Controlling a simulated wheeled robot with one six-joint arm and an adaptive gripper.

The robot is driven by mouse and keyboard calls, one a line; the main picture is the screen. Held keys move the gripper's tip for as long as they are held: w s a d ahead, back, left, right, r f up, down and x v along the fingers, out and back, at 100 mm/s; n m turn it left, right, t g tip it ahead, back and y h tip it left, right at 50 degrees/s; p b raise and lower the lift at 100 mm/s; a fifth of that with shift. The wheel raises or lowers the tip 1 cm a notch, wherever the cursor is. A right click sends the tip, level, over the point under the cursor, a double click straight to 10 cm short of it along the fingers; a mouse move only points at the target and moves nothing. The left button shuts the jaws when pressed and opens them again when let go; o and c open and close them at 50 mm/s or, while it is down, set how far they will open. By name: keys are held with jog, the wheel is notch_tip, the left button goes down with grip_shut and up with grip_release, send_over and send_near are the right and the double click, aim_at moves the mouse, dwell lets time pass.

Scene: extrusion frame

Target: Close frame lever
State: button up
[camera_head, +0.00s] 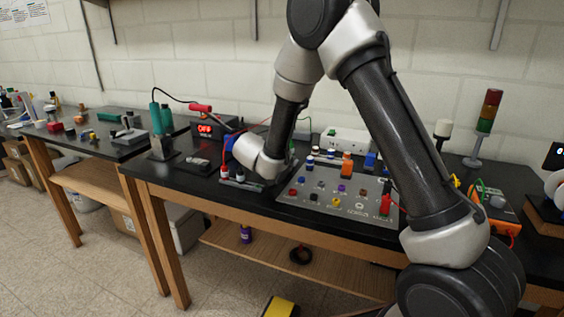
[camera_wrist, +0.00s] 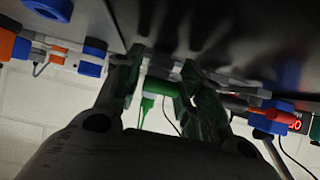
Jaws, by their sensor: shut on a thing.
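In the wrist view, my gripper (camera_wrist: 163,62) has its two dark green fingers around a grey metal piece (camera_wrist: 163,72) of the frame, apparently the frame lever. The fingers stand apart with this piece between the tips; the exact contact is blurred and dark. An orange part with a blue block (camera_wrist: 92,50) shows to the left, and a red part (camera_wrist: 275,115) beside another blue block (camera_wrist: 262,124) to the right. In the head view, my wrist hides the gripper and most of the frame; only a blue part (camera_head: 228,142) and red-tipped pieces (camera_head: 224,169) show beside it.
A control panel (camera_head: 312,199) with coloured buttons lies to the right of my wrist. A green tool in a stand (camera_head: 160,140) and a box with a red display (camera_head: 207,127) stand to the left and behind. The wall is close behind the bench (camera_head: 165,172).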

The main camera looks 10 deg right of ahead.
jog(key=shift+w+r, duration=0.1)
dwell(0.5)
jog(key=o, duration=1)
jog(key=shift+d, duration=0.1)
jog(key=v, duration=1.2)
jog(key=shift+f, duration=0.3)
